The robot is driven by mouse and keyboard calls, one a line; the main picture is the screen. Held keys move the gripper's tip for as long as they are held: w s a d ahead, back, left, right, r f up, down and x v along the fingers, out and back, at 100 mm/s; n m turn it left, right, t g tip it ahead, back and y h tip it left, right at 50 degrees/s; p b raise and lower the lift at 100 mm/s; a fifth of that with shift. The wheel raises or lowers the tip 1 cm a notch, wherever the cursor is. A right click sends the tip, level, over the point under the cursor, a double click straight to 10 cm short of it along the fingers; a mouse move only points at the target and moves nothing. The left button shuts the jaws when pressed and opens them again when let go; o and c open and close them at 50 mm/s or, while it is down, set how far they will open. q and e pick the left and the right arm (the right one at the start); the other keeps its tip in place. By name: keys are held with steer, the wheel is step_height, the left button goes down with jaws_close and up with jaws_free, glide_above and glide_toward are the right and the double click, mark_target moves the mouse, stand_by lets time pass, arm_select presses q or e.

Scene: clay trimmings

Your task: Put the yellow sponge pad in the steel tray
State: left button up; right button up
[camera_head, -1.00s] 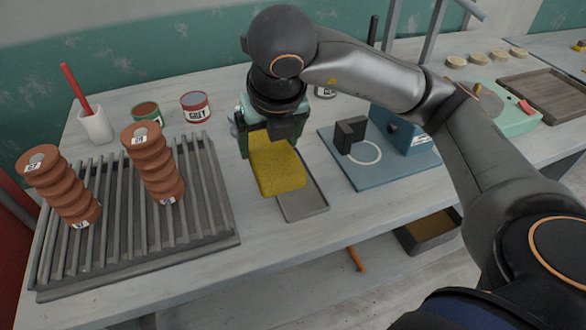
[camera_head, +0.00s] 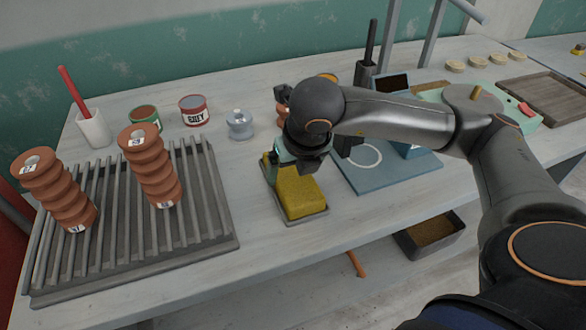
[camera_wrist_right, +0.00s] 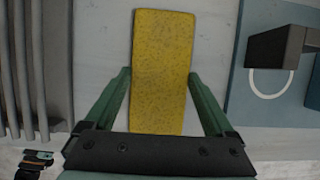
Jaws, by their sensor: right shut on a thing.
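The yellow sponge pad (camera_head: 300,197) is between the fingers of my right gripper (camera_head: 293,170), which is shut on it. In the right wrist view the pad (camera_wrist_right: 163,65) points away lengthwise, with a green finger of the gripper (camera_wrist_right: 163,100) at each side. I cannot tell whether the pad touches the tray floor. My left gripper is not in view.
A slatted rack (camera_head: 215,232) with two ribbed clay pieces (camera_head: 150,165) stands to the left. A blue board with a white ring (camera_head: 375,175) and a dark block is close on the right. A grey knobbed object (camera_head: 239,125) and tins (camera_head: 194,110) stand behind.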

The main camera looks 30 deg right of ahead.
steer(key=o, duration=1.2)
steer(key=shift+o, duration=0.2)
steer(key=p+v, duration=0.1)
steer(key=v, duration=1.1)
steer(key=shift+p, duration=0.4)
steer(key=shift+s, duration=0.1)
